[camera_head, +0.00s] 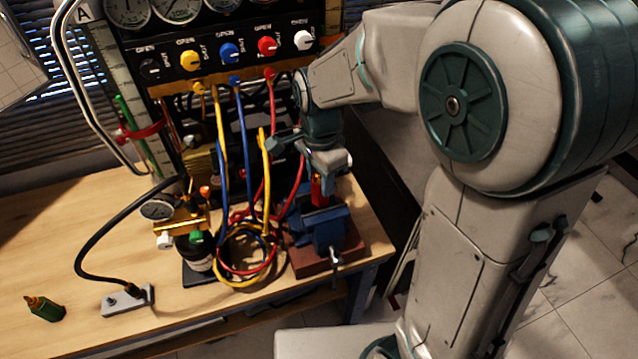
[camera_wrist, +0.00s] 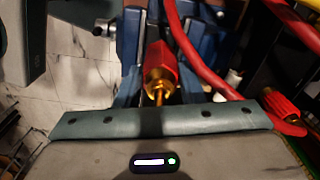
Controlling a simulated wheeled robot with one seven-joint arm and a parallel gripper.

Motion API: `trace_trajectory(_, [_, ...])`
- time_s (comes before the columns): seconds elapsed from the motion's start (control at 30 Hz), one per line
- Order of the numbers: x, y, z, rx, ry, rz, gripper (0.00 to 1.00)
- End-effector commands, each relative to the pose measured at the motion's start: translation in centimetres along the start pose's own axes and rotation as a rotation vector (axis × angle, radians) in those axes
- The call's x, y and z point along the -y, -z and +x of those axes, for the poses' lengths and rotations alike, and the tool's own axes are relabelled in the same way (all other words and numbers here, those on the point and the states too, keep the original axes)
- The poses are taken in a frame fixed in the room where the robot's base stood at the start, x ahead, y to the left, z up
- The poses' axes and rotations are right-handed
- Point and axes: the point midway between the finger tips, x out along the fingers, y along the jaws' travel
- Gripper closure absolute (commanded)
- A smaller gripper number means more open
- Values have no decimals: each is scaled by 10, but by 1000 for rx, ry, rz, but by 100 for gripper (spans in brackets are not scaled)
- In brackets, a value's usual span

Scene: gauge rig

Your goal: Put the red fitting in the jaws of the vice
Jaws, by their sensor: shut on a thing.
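The red fitting (camera_head: 317,190) is upright just below my gripper (camera_head: 321,174) in the head view. In the wrist view the red fitting (camera_wrist: 160,66) shows a red body with a brass stem pointing towards my palm. My gripper is shut on it; the fingertips are mostly hidden. The blue vice (camera_head: 328,232) stands on a red-brown base at the table's right front corner, directly under the fitting. Its blue parts also show around the fitting in the wrist view (camera_wrist: 128,45). The fitting's lower end is at the jaws; I cannot tell how deep it sits between them.
Red, blue and yellow hoses (camera_head: 245,255) hang and coil just left of the vice. A red hose (camera_wrist: 190,50) passes close beside the fitting. A gauge panel (camera_head: 230,50) stands behind. A green bottle (camera_head: 43,309) is far left. The table's left front is mostly clear.

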Motion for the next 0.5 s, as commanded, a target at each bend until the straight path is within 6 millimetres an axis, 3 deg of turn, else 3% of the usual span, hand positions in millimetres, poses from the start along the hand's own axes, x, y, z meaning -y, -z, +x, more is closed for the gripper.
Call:
trace_trajectory(0.2, [-1,0,28,0,-2,0,97])
trace_trajectory(0.5, [0,0,30,0,0,0,97])
